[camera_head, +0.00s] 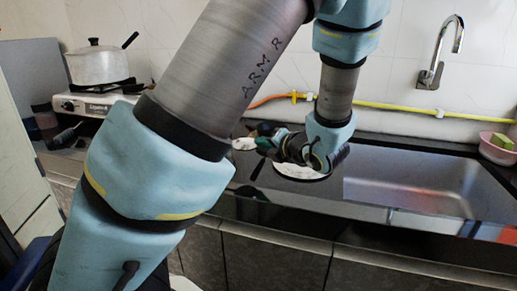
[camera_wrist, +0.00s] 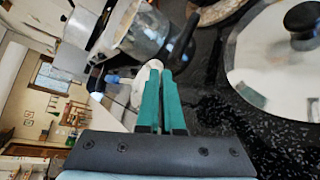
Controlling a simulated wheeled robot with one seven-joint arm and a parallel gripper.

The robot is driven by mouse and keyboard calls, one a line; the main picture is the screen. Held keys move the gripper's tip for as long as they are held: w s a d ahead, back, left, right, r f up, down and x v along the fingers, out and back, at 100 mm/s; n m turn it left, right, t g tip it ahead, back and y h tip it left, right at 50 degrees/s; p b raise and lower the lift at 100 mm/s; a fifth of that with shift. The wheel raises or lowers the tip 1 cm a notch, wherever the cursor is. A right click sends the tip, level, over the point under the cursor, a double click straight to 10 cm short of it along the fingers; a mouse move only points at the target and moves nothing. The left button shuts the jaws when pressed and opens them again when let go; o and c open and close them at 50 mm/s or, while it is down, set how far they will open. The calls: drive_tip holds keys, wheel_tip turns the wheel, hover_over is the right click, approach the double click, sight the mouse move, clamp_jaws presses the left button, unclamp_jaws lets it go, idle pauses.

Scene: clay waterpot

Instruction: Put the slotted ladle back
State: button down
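I cannot pick out the slotted ladle with certainty in either view. My gripper (camera_head: 262,143) is low over the dark counter, left of the sink, partly hidden by my wrist. In the wrist view its two green fingers (camera_wrist: 160,95) lie close together, with a pale tip at their far end. No ladle shows between them. A thin dark handle-like shape (camera_head: 257,169) lies on the counter below the gripper. A small white thing (camera_head: 243,144) shows just left of the fingers; what it is I cannot tell.
A lid with a black knob (camera_wrist: 275,62) lies on the speckled counter, right of the fingers. A metal vessel (camera_wrist: 146,32) with a black handle is beyond them. A white pot (camera_head: 97,64) stands on the stove (camera_head: 88,105). The sink (camera_head: 420,180) is right; a pink bowl (camera_head: 497,150) is beyond.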

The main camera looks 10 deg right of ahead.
sight(263, 175)
drive_tip(key=shift+f+b, duration=3.25)
drive_tip(key=shift+b, duration=0.4)
drive_tip(key=shift+f, duration=0.65)
drive_tip(key=c, duration=1)
unclamp_jaws()
drive_tip(key=shift+s, duration=0.1)
drive_tip(key=shift+d, duration=0.1)
